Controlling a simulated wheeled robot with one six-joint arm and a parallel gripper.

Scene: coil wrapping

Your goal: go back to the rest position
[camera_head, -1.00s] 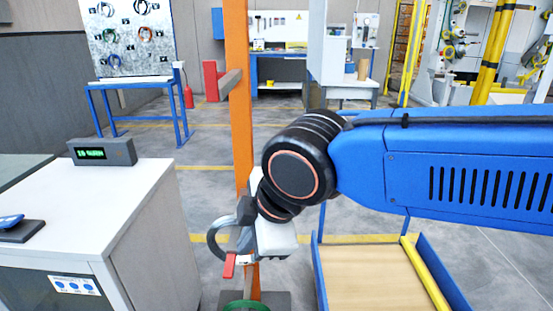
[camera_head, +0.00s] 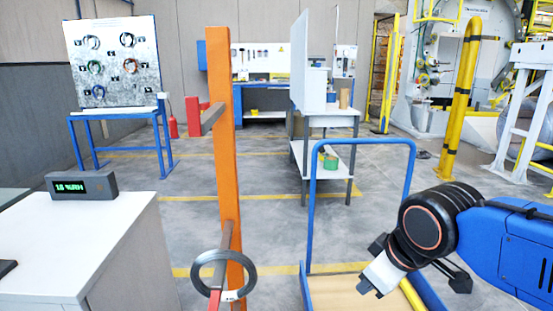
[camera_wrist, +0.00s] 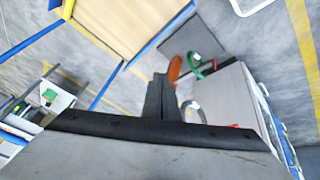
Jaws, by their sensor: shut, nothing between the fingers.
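My gripper (camera_head: 371,287) is at the lower right in the head view, over the blue-framed cart (camera_head: 308,286). It is apart from the orange post (camera_head: 224,160) and points down and to the left. In the wrist view its dark fingers (camera_wrist: 160,98) are together with nothing between them. A grey ring-shaped coil (camera_head: 250,278) with a white band is at the low arm of the orange post. The ring (camera_wrist: 192,106) also shows in the wrist view, apart from my fingers.
A white cabinet (camera_head: 85,240) with a digital display (camera_head: 82,185) stands at the left. A white-topped table (camera_head: 330,120) is behind the cart. A yellow post (camera_head: 462,95) stands at the right. In the wrist view a green coil (camera_wrist: 207,70) lies near the orange post.

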